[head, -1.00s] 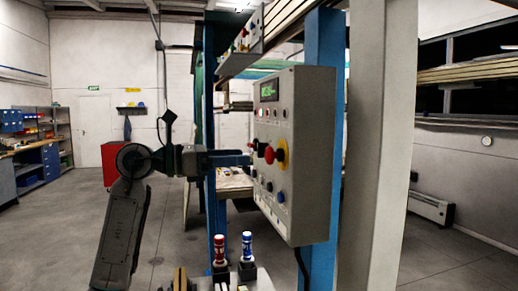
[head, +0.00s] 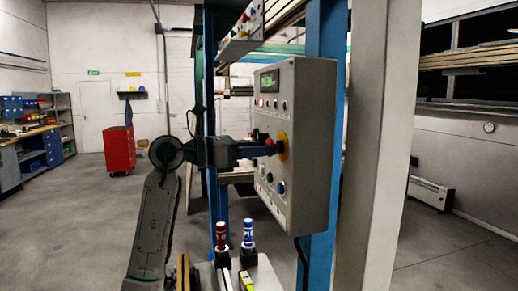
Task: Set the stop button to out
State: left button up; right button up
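The stop button (head: 279,147) is a red knob on a yellow disc (head: 284,147), on the face of a grey control box (head: 311,135). My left gripper (head: 266,150) comes in from the left in the head view. Its fingertips are at the red knob and partly hide it. The fingers are seen from the side, so I cannot tell whether they are closed on the knob. How far the knob stands out from the disc is also hard to tell. My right gripper is not in view.
The box has a green-lit display (head: 269,83) and several small lamps and buttons around the stop button. A blue post (head: 325,45) stands behind it. Red (head: 221,236) and blue (head: 247,234) markers stand below. The floor at left is open before a red cabinet (head: 118,149).

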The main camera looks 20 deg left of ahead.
pick_arm(q)
grip_shut()
jog(key=shift+s+a+b, duration=0.25)
jog(key=shift+a+b, duration=0.1)
jog(key=shift+a, duration=0.05)
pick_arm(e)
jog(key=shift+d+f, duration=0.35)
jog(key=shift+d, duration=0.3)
pick_arm(q)
jog(key=o, duration=1.1)
grip_release()
jog(key=shift+a, duration=0.1)
jog(key=shift+s+a, duration=0.15)
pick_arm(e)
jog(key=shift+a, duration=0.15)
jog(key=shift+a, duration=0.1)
